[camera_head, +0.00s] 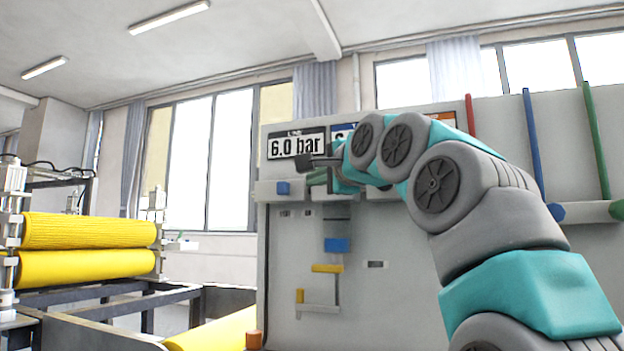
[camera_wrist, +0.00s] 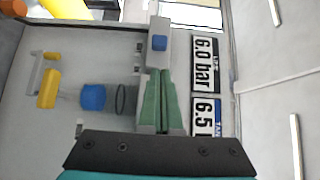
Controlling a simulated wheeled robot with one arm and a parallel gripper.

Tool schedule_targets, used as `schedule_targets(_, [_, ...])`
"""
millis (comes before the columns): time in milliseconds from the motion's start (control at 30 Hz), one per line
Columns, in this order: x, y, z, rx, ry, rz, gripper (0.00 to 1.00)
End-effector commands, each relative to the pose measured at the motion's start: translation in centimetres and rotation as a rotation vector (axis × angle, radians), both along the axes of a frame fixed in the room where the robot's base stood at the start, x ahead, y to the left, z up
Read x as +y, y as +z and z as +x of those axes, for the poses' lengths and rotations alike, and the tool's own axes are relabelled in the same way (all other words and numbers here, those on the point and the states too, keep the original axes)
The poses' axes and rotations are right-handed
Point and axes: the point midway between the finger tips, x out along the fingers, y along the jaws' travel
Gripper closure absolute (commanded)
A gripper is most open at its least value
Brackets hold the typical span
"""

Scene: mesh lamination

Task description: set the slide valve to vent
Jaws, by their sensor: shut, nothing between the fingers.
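A grey horizontal bar on the panel carries a small blue block (camera_head: 283,188) near its left end; I take this for the slide valve, but no vent label can be read. The block also shows in the wrist view (camera_wrist: 159,43), ahead of the fingertips. My gripper (camera_head: 312,170) is shut and empty, in front of the panel, right of and slightly above the block. In the wrist view its green fingers (camera_wrist: 160,72) lie together over the bar, apart from the block in the picture. My fingers and arm hide the bar's right part.
Below the bar are a larger blue piece (camera_head: 337,245) and a yellow handle (camera_head: 325,268). Above is a sign reading 6.0 bar (camera_head: 297,144); a 6.5 sign (camera_wrist: 206,117) is beside it. Yellow rollers (camera_head: 88,232) stand left. Red, blue and green rods rise at right.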

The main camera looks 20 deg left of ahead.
Motion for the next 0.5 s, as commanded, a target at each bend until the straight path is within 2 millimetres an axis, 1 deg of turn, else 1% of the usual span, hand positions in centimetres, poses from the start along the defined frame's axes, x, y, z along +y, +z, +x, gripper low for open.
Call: schedule_targets(500, [3.6, 0.2, 4.2, 0.002, 0.0, -0.003, 1.0])
